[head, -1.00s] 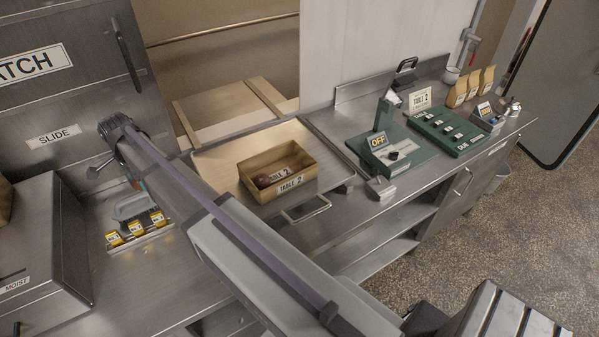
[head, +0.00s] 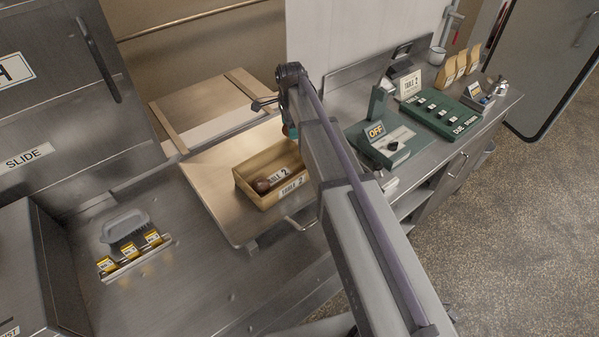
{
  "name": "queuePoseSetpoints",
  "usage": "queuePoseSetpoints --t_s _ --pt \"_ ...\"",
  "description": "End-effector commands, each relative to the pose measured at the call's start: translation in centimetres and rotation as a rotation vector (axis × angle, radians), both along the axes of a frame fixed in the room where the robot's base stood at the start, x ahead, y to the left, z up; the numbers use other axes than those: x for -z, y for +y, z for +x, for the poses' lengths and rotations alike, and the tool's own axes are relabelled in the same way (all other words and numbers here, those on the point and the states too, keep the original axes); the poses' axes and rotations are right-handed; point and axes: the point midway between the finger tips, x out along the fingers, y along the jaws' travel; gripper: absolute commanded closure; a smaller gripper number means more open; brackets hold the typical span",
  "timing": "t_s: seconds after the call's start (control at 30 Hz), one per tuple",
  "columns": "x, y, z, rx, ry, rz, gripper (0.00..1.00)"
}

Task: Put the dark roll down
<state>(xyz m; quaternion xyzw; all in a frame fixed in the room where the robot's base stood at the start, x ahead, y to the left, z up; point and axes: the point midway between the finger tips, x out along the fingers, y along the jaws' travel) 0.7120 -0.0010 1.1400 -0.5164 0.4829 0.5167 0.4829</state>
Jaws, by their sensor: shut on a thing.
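The box's right end is partly covered by the arm.
Right of my arm stand a green device with an "OFF" sign (head: 376,132), a green switch panel (head: 437,115), a "TABLE 2" card (head: 410,84) and paper bags (head: 459,66). At left are a rack of yellow-labelled packs (head: 129,252) and a steel cabinet (head: 40,110). The steel counter (head: 200,275) in front is largely bare.

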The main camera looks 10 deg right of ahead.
Motion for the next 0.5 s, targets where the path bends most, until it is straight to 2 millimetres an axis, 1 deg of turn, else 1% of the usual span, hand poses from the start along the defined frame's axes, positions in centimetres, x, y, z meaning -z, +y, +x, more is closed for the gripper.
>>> queuePoseSetpoints --t_s 0.07,0.3,0.37,0.47,0.5 --pt "0.7 0.0 0.0 0.0 0.0 0.0 0.61" --pt "6.5 0.0 0.0 0.0 0.0 0.0 0.61" --pt "6.9 0.0 0.0 0.0 0.0 0.0 0.61" --pt "6.5 0.0 0.0 0.0 0.0 0.0 0.61" --pt "6.8 0.0 0.0 0.0 0.0 0.0 0.61"
